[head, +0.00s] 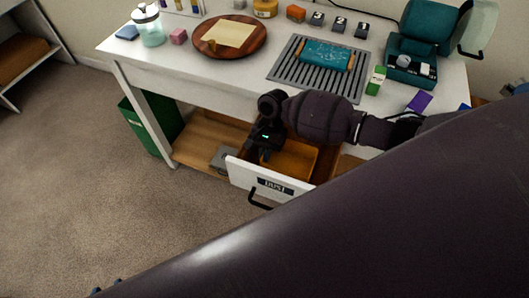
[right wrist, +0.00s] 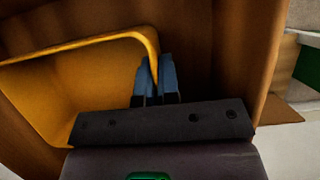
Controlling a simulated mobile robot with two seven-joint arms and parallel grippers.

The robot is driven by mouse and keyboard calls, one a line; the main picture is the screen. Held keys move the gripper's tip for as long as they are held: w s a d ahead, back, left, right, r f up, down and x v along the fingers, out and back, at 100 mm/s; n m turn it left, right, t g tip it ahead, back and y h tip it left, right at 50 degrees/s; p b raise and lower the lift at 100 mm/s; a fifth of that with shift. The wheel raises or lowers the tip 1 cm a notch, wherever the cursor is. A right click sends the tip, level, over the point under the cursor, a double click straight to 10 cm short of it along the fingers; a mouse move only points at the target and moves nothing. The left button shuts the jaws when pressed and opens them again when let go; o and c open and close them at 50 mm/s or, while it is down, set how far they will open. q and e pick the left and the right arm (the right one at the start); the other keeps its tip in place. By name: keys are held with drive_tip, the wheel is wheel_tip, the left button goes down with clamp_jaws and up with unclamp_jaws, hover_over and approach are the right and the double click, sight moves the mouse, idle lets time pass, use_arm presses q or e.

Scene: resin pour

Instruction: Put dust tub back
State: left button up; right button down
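The dust tub (head: 297,158) is yellow-orange and sits inside an open drawer. The drawer's white front (head: 262,181) has a dark label that appears to read DUST and a black handle. My right gripper (head: 265,156) reaches down into the drawer at the tub's left side. In the right wrist view the blue fingers (right wrist: 157,82) stand close together on either side of the tub's rim (right wrist: 149,42), shut on its wall. The tub's inside looks empty where visible. Two blue fingertips of my left gripper (head: 107,287) show apart at the bottom left edge, with nothing seen between them.
The white bench (head: 225,75) above the drawer holds a slotted grey mat (head: 284,72), a round wooden tray (head: 258,45), a glass jar (head: 150,33) and a teal machine (head: 407,65). A green bin (head: 146,130) stands beneath. Carpet at left is clear.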

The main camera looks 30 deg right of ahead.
drive_tip(key=shift+r, duration=0.15)
drive_tip(key=shift+f, duration=0.2)
drive_tip(key=c, duration=1.4)
unclamp_jaws()
drive_tip(key=shift+o, duration=0.2)
drive_tip(key=shift+r, duration=0.15)
drive_tip(key=shift+w+d+r, duration=0.1)
drive_tip(key=shift+r, duration=0.2)
drive_tip(key=p+v, duration=0.2)
drive_tip(key=v, duration=0.8)
drive_tip(key=shift+w+d+r, duration=0.1)
drive_tip(key=shift+d+r, duration=0.05)
drive_tip(key=shift+r, duration=0.55)
